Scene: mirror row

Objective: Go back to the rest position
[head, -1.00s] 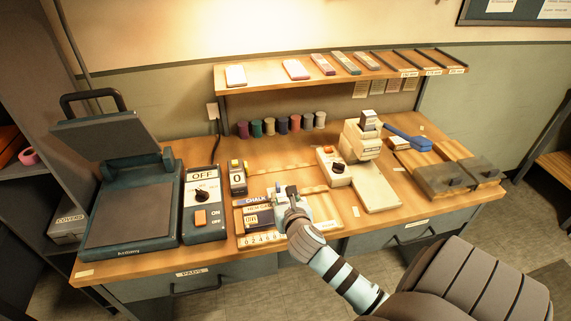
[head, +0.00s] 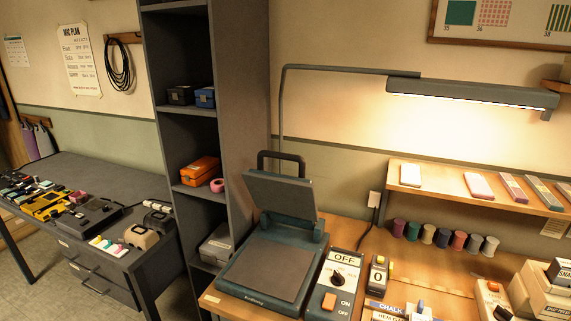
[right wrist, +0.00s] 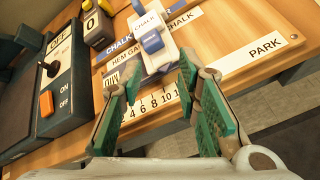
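My right gripper (right wrist: 160,82) shows in the right wrist view. Its two green-padded fingers are apart, with nothing between them. Just beyond the fingertips is a white and blue slider marked CHALK (right wrist: 151,38), on the hem gauge board (right wrist: 262,57) with its number scale. I cannot tell the exact gap between fingers and slider. In the head view the blue part of the slider (head: 420,307) shows at the bottom edge, and neither gripper is seen there. My left gripper is in no view.
A heat press (head: 265,265) stands on the bench beside a control box (head: 335,285) reading OFF. A counter showing 0 (head: 377,277) is near it. Several thread spools stand below a shelf (head: 450,190). A tall dark shelf unit (head: 240,120) and a side table (head: 110,180) are at left.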

